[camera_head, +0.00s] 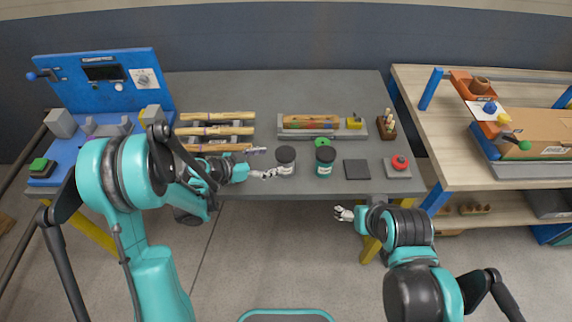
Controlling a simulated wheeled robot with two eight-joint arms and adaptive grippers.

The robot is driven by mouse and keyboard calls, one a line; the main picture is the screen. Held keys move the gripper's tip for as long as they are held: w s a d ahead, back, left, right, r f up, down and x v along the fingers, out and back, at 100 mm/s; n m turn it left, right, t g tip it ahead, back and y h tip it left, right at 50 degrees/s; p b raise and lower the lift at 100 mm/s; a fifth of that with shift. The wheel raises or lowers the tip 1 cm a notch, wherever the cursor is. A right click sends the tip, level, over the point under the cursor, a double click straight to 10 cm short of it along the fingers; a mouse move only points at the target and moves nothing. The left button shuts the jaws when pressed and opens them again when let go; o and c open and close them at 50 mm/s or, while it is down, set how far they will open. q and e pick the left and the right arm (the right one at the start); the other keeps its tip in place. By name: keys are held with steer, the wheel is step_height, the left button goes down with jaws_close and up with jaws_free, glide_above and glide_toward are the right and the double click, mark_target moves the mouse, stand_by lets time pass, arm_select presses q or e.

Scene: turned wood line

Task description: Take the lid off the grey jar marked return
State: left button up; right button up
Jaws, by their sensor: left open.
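Marks on the jars are too small to read. The lid sits on the grey jar. My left gripper (267,162) is open, with its fingers just left of the grey jar; whether the lower finger touches it I cannot tell. My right gripper (341,212) is in front of the table edge, apart from both jars; its finger gap is too small to judge.
A dark square pad (357,169) and a red button on a grey plate (398,168) lie right of the jars. Wooden spindles (217,130) lie on a rack behind my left arm. A tray (340,132) with a turned wood piece is behind the jars.

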mark_target(285, 158)
arm_select(q)
steer(key=shift+w+d+f+t+b, duration=0.4)
steer(key=shift+w+d+f, duration=0.15)
steer(key=shift+d, duration=0.1)
steer(key=b+x, duration=0.1)
steer(key=x, duration=0.4)
steer(key=shift+s+d, duration=0.15)
steer(key=shift+d, duration=0.15)
steer(key=shift+s, duration=0.1)
steer(key=shift+c, duration=1.3)
steer(key=c, duration=1.1)
arm_select(e)
steer(key=shift+s+d+f, duration=0.15)
steer(key=shift+d+f, duration=0.05)
steer(key=shift+f, duration=0.75)
